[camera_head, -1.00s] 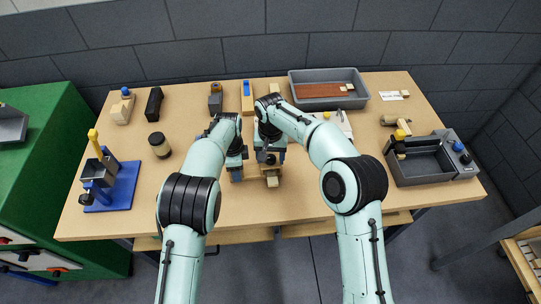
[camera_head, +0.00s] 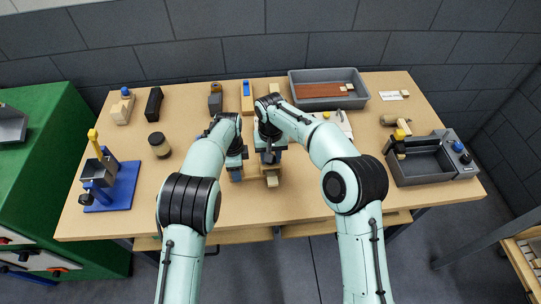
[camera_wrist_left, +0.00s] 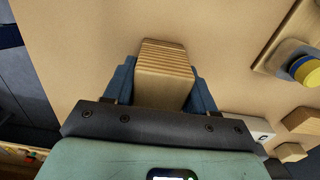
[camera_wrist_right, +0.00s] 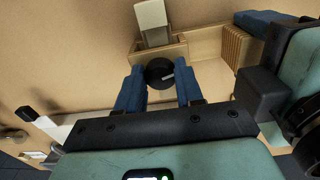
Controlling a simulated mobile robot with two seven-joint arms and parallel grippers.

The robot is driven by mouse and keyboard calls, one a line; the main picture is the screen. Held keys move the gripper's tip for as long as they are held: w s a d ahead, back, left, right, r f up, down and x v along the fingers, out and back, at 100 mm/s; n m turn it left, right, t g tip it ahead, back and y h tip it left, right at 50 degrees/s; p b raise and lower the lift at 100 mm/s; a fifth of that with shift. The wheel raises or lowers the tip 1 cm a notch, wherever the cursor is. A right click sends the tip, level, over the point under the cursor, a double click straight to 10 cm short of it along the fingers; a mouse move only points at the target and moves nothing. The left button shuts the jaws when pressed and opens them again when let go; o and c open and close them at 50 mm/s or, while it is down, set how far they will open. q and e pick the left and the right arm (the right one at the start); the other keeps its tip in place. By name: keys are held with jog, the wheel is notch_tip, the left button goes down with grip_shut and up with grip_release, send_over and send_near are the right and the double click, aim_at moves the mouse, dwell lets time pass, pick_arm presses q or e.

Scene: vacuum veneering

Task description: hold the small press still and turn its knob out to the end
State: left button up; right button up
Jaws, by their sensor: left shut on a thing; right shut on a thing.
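The small press is a pale wooden piece with a ribbed wooden end block (camera_wrist_left: 163,78) and a round black knob (camera_wrist_right: 160,72). In the head view its wooden front end (camera_head: 272,181) shows below my right gripper; the rest is largely hidden. My left gripper (camera_wrist_left: 161,85) is shut on the ribbed block, one blue finger on each side. My right gripper (camera_wrist_right: 160,88) is shut on the knob, its two blue fingers on either side of it. A pale mark shows on the knob's top. In the right wrist view a pale block (camera_wrist_right: 152,20) sits beyond the knob.
A grey tray (camera_head: 303,104) stands at the back, and a grey box-shaped device (camera_head: 440,172) at the right. A dark-lidded jar (camera_head: 159,146) and a blue-based stand (camera_head: 127,190) are at the left. The table's front middle is clear.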

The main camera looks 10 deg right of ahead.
jog(key=n, duration=0.5)
jog(key=shift+d+n, duration=0.1)
jog(key=shift+n, duration=0.2)
jog(key=n, duration=1)
jog(key=shift+d+f+n, duration=0.1)
jog(key=shift+f+n, duration=0.1)
jog(key=shift+n, duration=0.2)
jog(key=n, duration=0.4)
jog(key=shift+w+n, duration=0.15)
jog(key=shift+n, duration=0.15)
jog(key=n, duration=1)
jog(key=shift+w+n, duration=0.1)
jog(key=shift+n, duration=0.3)
jog(key=n, duration=0.3)
jog(key=shift+n, duration=0.4)
jog(key=n, duration=0.4)
jog(key=shift+a, duration=0.25)
jog(key=shift+s+a+f+n, duration=0.1)
jog(key=shift+s+f+n, duration=0.05)
jog(key=shift+n, duration=0.45)
jog(key=shift+s+a+f+n, duration=0.1)
jog(key=shift+f+n, duration=0.05)
jog(key=shift+n, duration=0.45)
jog(key=shift+w+r+n, duration=0.15)
jog(key=shift+r+n, duration=0.15)
jog(key=shift+n, duration=0.1)
